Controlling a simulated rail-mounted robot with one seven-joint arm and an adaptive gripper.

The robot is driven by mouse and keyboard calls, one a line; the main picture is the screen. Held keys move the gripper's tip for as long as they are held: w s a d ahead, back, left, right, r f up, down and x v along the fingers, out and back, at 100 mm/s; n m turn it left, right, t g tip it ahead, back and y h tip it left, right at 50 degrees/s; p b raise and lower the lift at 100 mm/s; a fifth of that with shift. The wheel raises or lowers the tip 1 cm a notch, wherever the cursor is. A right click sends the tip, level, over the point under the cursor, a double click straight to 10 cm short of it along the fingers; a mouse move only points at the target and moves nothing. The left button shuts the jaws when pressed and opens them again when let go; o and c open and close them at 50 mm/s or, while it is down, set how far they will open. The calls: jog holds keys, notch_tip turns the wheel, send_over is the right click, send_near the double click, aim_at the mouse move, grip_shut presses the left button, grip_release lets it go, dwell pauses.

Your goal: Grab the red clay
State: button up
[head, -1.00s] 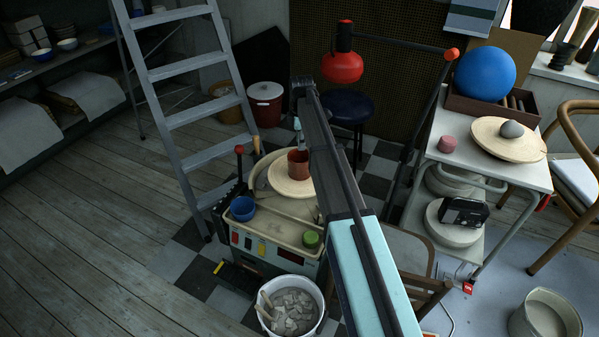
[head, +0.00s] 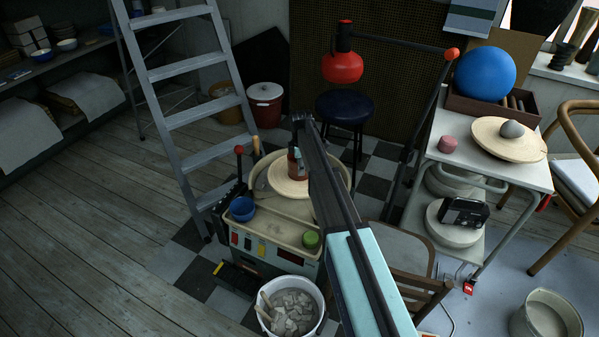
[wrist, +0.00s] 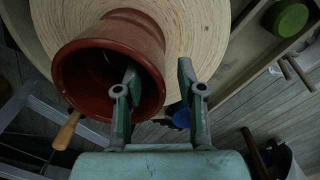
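A reddish-brown clay pot (head: 295,168) sits on the round pale disc (head: 284,186) of the pottery wheel. In the wrist view the pot (wrist: 105,38) shows its open mouth towards the camera. My gripper (wrist: 158,70) is at its rim with fingers apart: the left finger reaches into the mouth, the right finger is outside the wall. A gap shows between the right finger and the wall; whether the left finger touches the inside I cannot tell. In the head view my arm partly hides the pot and the fingers.
A blue bowl (head: 242,208) and a green round piece (head: 311,239) stand on the wheel's front ledge. A metal ladder (head: 190,116) is left, a red lamp (head: 342,68) hangs behind, and a bucket of clay pieces (head: 290,306) stands in front. A side table (head: 462,172) is right.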

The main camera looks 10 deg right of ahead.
notch_tip(320, 180, down, 2)
grip_shut()
jog(key=shift+r, duration=0.1)
